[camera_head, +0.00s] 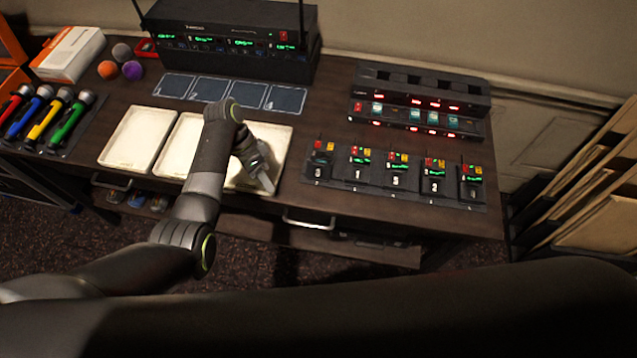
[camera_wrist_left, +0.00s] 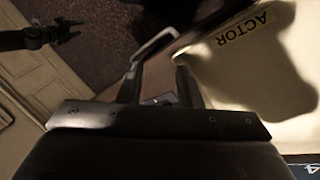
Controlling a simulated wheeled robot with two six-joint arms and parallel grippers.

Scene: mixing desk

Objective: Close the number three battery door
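Several dark bodypacks with green displays and red and yellow labels stand in a row on a dark mat at the desk's right. The middle pack (camera_head: 397,171) seems to carry a 3; the leftmost pack's (camera_head: 322,161) digit is hard to read. I cannot tell how their battery doors stand. My left gripper (camera_head: 266,182) is over the right cream tray, left of the packs and empty. In the left wrist view its two fingers (camera_wrist_left: 158,78) are apart. My right gripper (camera_wrist_left: 72,29) appears small at that view's top left, with its fingers apart; the head view does not show it.
Cream trays (camera_head: 136,139) lie at the desk's front middle. A charger rack (camera_head: 420,118) with lit slots stands behind the packs. A black receiver unit (camera_head: 230,52) stands at the back. Coloured microphones (camera_head: 45,120) lie at left. A drawer handle (camera_head: 308,222) sticks out in front.

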